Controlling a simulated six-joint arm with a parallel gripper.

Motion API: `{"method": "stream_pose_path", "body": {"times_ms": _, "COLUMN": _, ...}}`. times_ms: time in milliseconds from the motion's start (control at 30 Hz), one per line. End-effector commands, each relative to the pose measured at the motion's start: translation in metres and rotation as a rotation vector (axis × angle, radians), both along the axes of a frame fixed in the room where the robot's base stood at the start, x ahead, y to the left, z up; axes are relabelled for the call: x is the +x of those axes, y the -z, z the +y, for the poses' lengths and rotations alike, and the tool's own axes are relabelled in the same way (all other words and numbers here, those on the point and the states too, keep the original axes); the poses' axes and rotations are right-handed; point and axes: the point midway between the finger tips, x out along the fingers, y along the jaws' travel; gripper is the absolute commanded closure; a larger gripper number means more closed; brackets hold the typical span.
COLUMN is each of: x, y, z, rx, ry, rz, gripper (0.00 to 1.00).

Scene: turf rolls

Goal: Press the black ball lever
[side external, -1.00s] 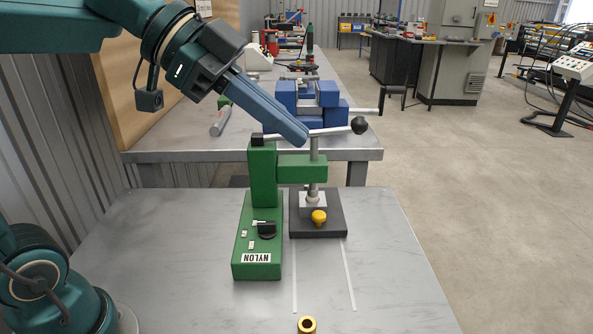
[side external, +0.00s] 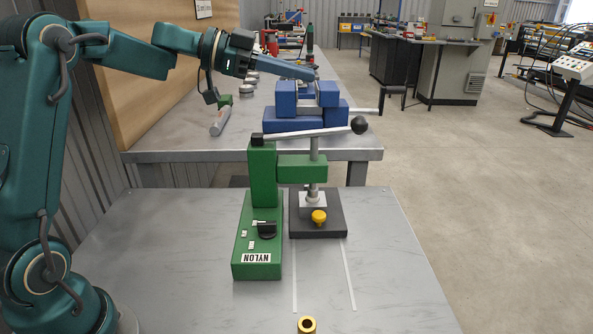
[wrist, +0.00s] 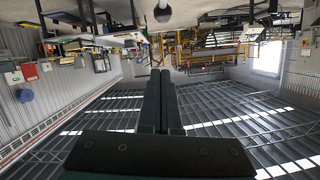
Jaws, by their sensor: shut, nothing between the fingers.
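The black ball (side external: 360,125) sits at the right end of a pale lever (side external: 312,132), which slopes slightly up to the right. The lever tops a green press (side external: 263,175) labelled NYLON. My gripper (side external: 317,75) is shut and empty, up and left of the ball in the side view and apart from it. Its shut fingers also show in the wrist view (wrist: 160,74). A dark ball (wrist: 162,12), which looks like the lever's, is at the top of that view beyond the fingertips.
The press stands on a grey metal table (side external: 150,265) with a dark base block (side external: 318,228) and yellow knob (side external: 319,216). A brass ring (side external: 307,325) lies at the front. Blue blocks (side external: 330,112) stand on a bench behind. The table right of the press is clear.

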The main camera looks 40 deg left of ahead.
Motion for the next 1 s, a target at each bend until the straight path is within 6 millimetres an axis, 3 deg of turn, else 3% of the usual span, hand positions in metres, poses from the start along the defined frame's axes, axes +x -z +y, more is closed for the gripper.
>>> {"method": "stream_pose_path", "body": {"times_ms": 267, "x": 0.005, "y": 0.002, "z": -0.006, "rx": 0.000, "ry": 0.004, "rz": 0.001, "gripper": 1.00}}
{"method": "stream_pose_path", "body": {"times_ms": 800, "x": 0.073, "y": 0.029, "z": -0.069, "rx": 0.000, "ry": 0.006, "rz": 0.001, "gripper": 1.00}}
{"method": "stream_pose_path", "body": {"times_ms": 1000, "x": 0.074, "y": 0.056, "z": -0.061, "rx": -0.002, "ry": 0.000, "rz": 0.006, "gripper": 1.00}}
